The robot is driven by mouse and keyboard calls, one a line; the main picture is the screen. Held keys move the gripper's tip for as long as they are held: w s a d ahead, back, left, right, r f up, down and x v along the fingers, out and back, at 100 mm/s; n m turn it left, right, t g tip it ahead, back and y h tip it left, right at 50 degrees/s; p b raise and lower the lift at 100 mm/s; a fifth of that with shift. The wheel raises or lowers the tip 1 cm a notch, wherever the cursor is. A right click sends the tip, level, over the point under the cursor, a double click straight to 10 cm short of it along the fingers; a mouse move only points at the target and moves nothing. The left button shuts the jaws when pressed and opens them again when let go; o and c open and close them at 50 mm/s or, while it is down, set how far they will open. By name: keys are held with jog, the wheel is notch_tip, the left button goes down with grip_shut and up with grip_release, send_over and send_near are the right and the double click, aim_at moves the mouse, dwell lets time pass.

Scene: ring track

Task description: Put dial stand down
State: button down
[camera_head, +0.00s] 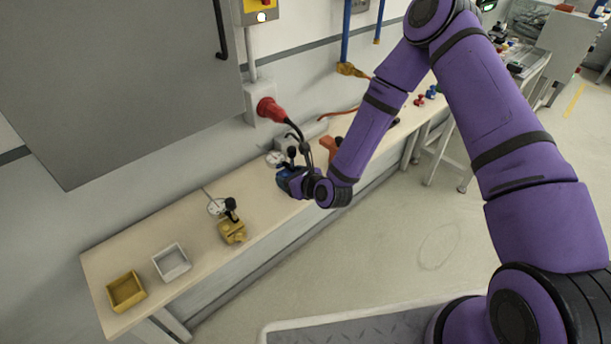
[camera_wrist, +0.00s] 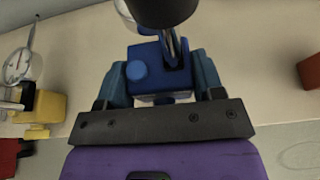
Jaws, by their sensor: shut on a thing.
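A blue dial stand (camera_head: 284,177) with a black knob and a round white dial is at the bench's middle. My gripper (camera_head: 291,182) is shut on its blue base, partly hiding it in the head view. In the wrist view, the stand's blue base (camera_wrist: 158,72) sits between the two blue fingers of my gripper (camera_wrist: 160,80). The black knob hides part of it there. I cannot tell whether its base touches the bench top or is just above it.
The long bench (camera_head: 190,258) runs along the wall. A yellow dial stand (camera_head: 232,232), a white bin (camera_head: 172,263) and a yellow bin (camera_head: 126,291) stand to the left. An orange thing (camera_head: 329,144) is just right. A red plug (camera_head: 270,109) with a cable projects from the wall behind.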

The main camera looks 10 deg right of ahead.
jog(key=shift+w+a, duration=0.15)
jog(key=shift+a, duration=1.15)
jog(key=shift+a+f, duration=0.15)
jog(key=shift+f, duration=1.65)
jog(key=shift+f, duration=0.15)
jog(key=shift+c, duration=1.2)
grip_release()
